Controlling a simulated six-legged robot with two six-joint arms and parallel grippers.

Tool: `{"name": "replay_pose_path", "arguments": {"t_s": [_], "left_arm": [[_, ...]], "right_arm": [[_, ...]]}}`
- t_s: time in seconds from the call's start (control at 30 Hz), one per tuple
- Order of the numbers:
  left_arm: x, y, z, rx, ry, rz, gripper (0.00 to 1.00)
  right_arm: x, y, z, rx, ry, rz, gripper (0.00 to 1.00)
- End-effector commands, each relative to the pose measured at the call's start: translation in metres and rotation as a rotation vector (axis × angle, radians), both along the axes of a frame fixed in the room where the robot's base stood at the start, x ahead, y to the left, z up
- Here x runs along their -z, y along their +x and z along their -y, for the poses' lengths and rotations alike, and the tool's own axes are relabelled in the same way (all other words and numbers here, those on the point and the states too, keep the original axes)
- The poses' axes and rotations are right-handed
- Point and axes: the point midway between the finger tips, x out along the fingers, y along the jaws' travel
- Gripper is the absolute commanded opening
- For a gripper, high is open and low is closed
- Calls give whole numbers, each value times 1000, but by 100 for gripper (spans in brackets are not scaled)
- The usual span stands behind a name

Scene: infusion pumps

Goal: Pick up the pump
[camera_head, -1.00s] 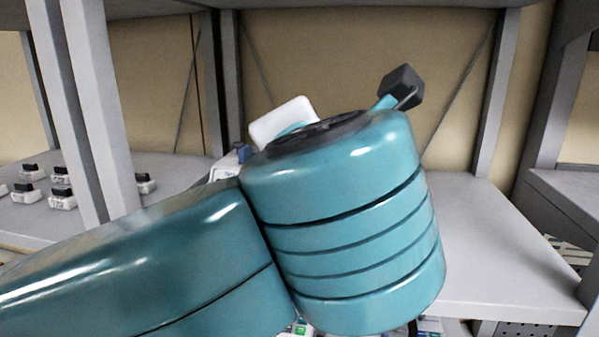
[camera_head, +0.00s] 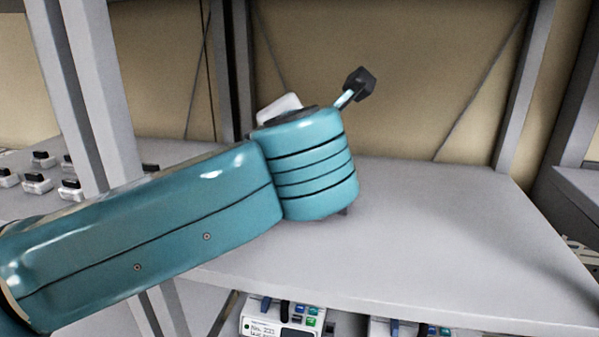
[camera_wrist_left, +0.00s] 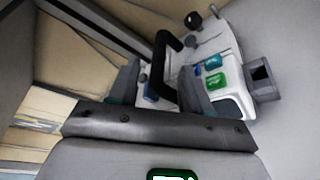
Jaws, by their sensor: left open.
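In the left wrist view, a white pump (camera_wrist_left: 232,92) with green and blue buttons and dark knobs lies just beyond my left gripper (camera_wrist_left: 160,68). Its black handle (camera_wrist_left: 172,62) shows between the two grey fingers, which stand apart; I cannot tell whether they touch it. In the head view, my teal left arm crosses from the left over the shelf and hides its gripper and the pump there. A white piece (camera_head: 280,106) shows behind the arm's end; I cannot tell what it belongs to. My right gripper is not in view.
The grey shelf (camera_head: 430,240) is clear to the right of my arm. Metal posts (camera_head: 98,100) stand at the left. Several small white devices with black tops (camera_head: 38,182) sit at the left. More pumps (camera_head: 262,318) show on the level below.

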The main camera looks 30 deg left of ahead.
Motion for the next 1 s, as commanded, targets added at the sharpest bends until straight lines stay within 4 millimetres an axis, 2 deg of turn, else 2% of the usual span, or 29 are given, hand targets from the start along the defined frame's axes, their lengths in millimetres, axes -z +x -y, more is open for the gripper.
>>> {"name": "replay_pose_path", "arguments": {"t_s": [0.13,0.3,0.57,0.7,0.73,1.0], "left_arm": [[4,22,-12,-6,3,-6,48],[10,41,-23,-4,1,-2,48],[12,44,-24,-1,0,-1,48],[12,43,-23,-2,0,-1,3],[12,43,-23,-1,1,-2,0],[14,43,-23,-1,0,-6,0]], "right_arm": [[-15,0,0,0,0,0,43],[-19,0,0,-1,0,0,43],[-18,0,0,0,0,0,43],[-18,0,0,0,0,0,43],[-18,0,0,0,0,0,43],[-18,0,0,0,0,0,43]]}}
